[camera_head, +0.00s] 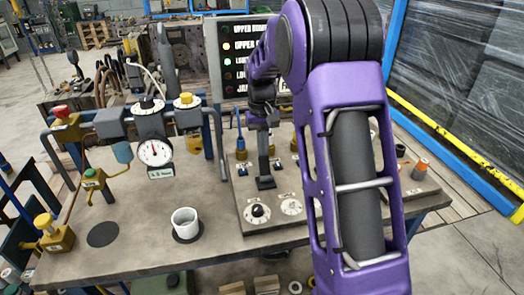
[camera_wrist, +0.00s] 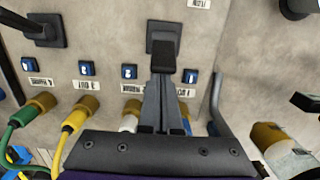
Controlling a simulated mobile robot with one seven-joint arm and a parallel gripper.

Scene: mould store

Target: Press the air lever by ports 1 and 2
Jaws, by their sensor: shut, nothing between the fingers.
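In the wrist view a black lever (camera_wrist: 163,44) on a square base stands on the panel (camera_wrist: 110,40), between the blue tags for port 1 (camera_wrist: 190,76) and port 2 (camera_wrist: 129,71). My gripper (camera_wrist: 163,78) is shut and empty. Its fingertips line up with the lever's near end and overlap it in the picture; I cannot tell whether they touch. In the head view my gripper (camera_head: 263,160) points down at the panel, over a dark square part (camera_head: 265,183). The fingers partly hide the fittings at ports 1 and 2.
A second black lever (camera_wrist: 42,31) stands by ports 3 and 4. Green (camera_wrist: 22,115) and yellow (camera_wrist: 76,118) hoses come from brass fittings near my gripper. In the head view a white cup (camera_head: 185,220) and a gauge (camera_head: 155,152) stand left on the bench (camera_head: 130,265).

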